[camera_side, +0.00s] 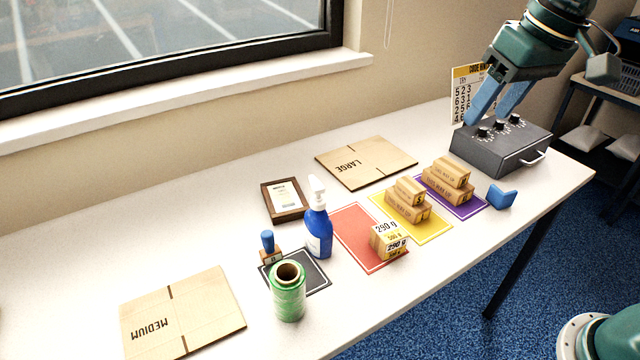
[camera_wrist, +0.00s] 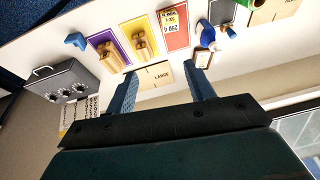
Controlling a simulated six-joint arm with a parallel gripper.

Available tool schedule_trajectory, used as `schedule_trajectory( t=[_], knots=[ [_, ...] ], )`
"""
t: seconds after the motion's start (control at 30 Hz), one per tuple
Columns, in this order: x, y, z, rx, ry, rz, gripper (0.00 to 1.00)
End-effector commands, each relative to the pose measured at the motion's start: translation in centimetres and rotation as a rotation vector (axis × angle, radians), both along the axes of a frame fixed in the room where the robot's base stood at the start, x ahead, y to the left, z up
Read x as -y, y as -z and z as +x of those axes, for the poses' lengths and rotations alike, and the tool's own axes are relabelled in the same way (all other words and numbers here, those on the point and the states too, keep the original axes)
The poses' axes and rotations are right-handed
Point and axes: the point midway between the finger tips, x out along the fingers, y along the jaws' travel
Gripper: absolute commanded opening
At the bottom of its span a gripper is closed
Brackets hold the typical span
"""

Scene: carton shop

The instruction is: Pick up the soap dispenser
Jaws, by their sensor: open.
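The soap dispenser (camera_side: 319,222) is a blue bottle with a white pump top. It stands upright on the white table, between the red mat and the dark mat. In the wrist view the blue dispenser (camera_wrist: 209,38) shows near the top, beyond my fingers. My gripper (camera_side: 487,112) is open and empty, high at the right above the dark grey box with knobs, well away from the dispenser. Its two blue fingers (camera_wrist: 161,90) are spread apart in the wrist view.
A green roll (camera_side: 288,292) and a blue-handled stamp (camera_side: 268,246) stand close to the dispenser. A framed card (camera_side: 285,200) lies behind it. Wooden blocks sit on the yellow mat (camera_side: 436,234) and purple mat (camera_side: 472,209). The knobbed box (camera_side: 500,150) stands at the right.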

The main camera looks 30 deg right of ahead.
Motion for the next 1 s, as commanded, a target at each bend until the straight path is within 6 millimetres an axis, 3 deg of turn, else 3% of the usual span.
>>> schedule_trajectory(
  t=[0.47,0.8,1.0],
  knots=[
    [-6.4,1.2,9.5,-0.138,0.032,0.005,0.53],
    [-12.0,4.5,15.0,-0.230,0.061,-0.009,0.53],
    [-15.1,7.0,17.2,-0.276,0.077,-0.024,0.53]
  ],
)
